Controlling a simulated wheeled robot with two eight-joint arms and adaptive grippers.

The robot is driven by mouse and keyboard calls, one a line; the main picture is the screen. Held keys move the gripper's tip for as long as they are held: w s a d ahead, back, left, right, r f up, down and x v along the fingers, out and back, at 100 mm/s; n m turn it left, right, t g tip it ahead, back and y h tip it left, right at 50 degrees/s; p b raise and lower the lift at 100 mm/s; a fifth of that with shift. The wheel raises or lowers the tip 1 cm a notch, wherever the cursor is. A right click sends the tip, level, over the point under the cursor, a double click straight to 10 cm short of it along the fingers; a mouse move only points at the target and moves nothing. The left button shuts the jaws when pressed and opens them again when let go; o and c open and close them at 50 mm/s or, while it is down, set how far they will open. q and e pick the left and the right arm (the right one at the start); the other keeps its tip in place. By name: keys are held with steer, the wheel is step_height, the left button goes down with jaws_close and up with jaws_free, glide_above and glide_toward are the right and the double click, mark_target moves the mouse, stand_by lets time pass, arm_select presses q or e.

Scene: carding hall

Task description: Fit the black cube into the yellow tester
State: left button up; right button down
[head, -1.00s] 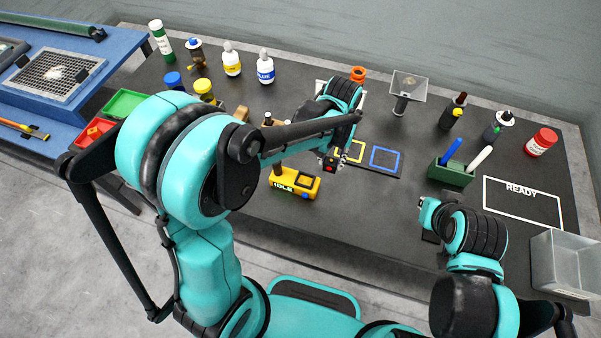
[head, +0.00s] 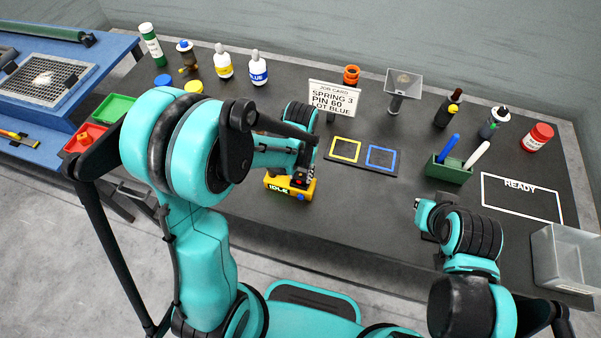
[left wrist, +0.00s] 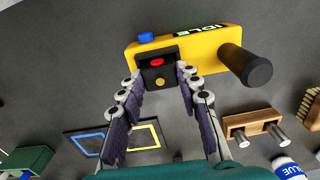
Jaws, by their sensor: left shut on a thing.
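The yellow tester (head: 276,187) stands near the table's front edge, with an IDLE label and a blue button; it fills the top of the left wrist view (left wrist: 210,44). My left gripper (head: 303,176) is over the tester's right part, pointing down. In the left wrist view its fingertips (left wrist: 159,83) are shut on the black cube (left wrist: 149,75), which bears a red patch and a gold dot. The cube overlaps the tester's front side; I cannot tell whether it is seated or just above. My right gripper (head: 421,208) hangs over the front right; its jaws are unclear.
A dark mat with yellow and blue squares (head: 363,168) lies right of the tester. Behind stands a job card (head: 333,100). A green pen holder (head: 449,172) and clear bin (head: 565,262) are at right. In the left wrist view, a wooden pin block (left wrist: 253,123) lies close to the tester.

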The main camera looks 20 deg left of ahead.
arm_select(q)
steer(key=shift+f, duration=0.1)
steer(key=o, duration=0.7)
steer(key=shift+f, duration=0.1)
steer(key=o, duration=0.4)
steer(key=shift+o, duration=0.2)
